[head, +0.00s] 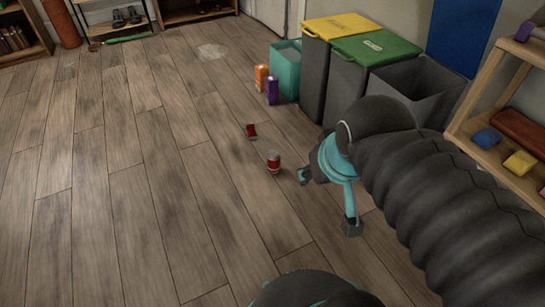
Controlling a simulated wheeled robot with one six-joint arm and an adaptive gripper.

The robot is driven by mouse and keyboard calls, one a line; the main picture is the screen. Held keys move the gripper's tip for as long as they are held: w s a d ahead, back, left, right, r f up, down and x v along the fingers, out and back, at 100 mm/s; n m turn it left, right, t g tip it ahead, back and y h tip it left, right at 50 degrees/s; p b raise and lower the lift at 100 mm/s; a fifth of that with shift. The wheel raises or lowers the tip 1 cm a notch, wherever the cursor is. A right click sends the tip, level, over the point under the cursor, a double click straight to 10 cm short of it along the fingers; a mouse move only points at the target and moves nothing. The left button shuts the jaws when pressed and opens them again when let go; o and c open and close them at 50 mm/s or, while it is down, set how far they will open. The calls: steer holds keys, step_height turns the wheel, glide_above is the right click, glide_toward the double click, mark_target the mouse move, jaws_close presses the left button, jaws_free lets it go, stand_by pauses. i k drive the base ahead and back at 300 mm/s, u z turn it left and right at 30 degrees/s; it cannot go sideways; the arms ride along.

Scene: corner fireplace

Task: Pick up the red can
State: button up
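The red can (274,161) stands upright on the wooden floor near the middle of the head view, with a pale top and a pale band. My gripper (328,203) is just to the right of the can and below it in the picture. Its two teal and dark fingers are spread wide, with nothing seen between them. One fingertip comes close to the can; I cannot tell whether it touches. My dark ribbed arm hides the floor at the right.
A small dark red item (251,131) lies behind the can. An orange carton (261,77) and a purple one (272,91) stand by a teal bin (287,68). Yellow-lidded (340,25) and green-lidded (375,48) bins and a wooden shelf (495,150) line the right. The left floor is mostly clear.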

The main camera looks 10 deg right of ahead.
mark_target(274, 156)
steer(key=u, duration=1.9)
steer(key=i, duration=2.6)
steer(key=z, duration=3.8)
